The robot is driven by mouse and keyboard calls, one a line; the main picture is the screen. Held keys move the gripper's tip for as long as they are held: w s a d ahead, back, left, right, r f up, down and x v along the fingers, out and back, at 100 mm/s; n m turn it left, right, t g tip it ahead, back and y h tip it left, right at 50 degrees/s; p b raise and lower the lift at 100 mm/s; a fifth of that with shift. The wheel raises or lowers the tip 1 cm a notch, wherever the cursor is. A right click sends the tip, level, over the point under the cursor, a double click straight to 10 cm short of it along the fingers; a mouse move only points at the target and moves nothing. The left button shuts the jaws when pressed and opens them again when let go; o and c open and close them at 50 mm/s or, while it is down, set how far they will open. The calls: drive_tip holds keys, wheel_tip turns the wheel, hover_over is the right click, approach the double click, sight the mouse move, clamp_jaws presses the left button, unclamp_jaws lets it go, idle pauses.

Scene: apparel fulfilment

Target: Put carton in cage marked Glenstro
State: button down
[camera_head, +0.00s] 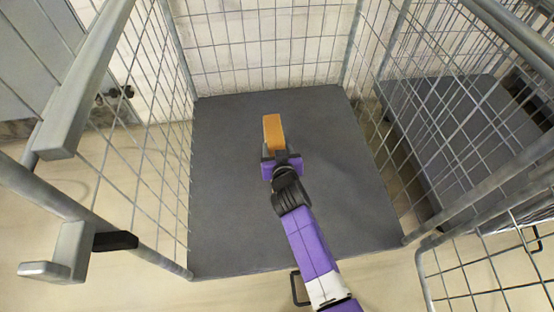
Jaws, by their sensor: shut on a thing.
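An orange-brown carton (273,130) is held at the end of my arm, over the grey floor of a wire cage. My gripper (275,156) is shut on the near end of the carton. The cage (225,225) has a flat dark grey base and wire mesh walls at the left, back and right; its near side is open. Whether the carton touches the base or hangs above it, I cannot tell. No marking with the name Glenstro shows in this view.
The cage base is otherwise empty around the carton. A second wire cage (455,130) with a grey base stands at the right. Grey metal rails (85,85) rise at the left front. A mesh panel (500,260) stands at the lower right.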

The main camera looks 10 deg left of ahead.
drive_tip(key=shift+f+b, duration=1.25)
drive_tip(key=shift+f, duration=0.75)
drive_tip(key=shift+f, duration=0.2)
drive_tip(key=c, duration=0.6)
unclamp_jaws()
drive_tip(key=shift+r, duration=0.2)
drive_tip(key=p+v, duration=0.5)
drive_tip(key=v, duration=0.7)
drive_tip(key=shift+f, duration=0.2)
drive_tip(key=shift+s+d, duration=0.1)
